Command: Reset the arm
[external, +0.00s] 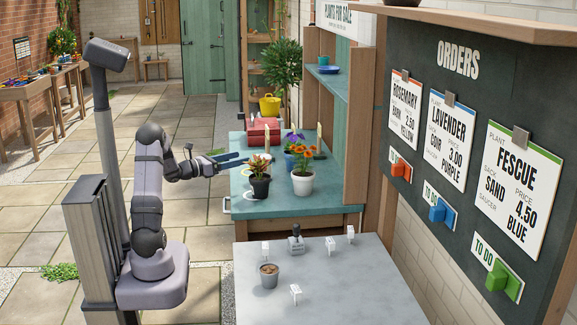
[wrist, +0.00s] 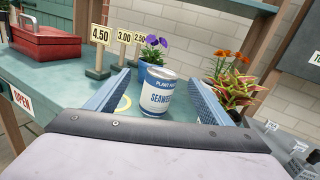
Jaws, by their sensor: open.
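My gripper (external: 242,159) is held out over the teal bench (external: 237,208) at its left side, with the arm bent. In the wrist view my gripper (wrist: 160,80) has its two blue fingers spread wide. A white and blue plant food can (wrist: 158,92) labelled "SEAWEED" shows upright between the fingers. Its base is partly hidden by my gripper's body, and I cannot tell how far beyond the fingertips it stands. Nothing is seen clamped in the fingers.
Potted plants, with orange flowers (external: 303,170) and red-green leaves (external: 260,177), stand near the fingers. Price signs (wrist: 98,50) and a red toolbox (wrist: 45,40) stand behind. The grey table (external: 330,295) holds a small pot (external: 268,276) and white tags. The orders board (external: 470,120) is at right.

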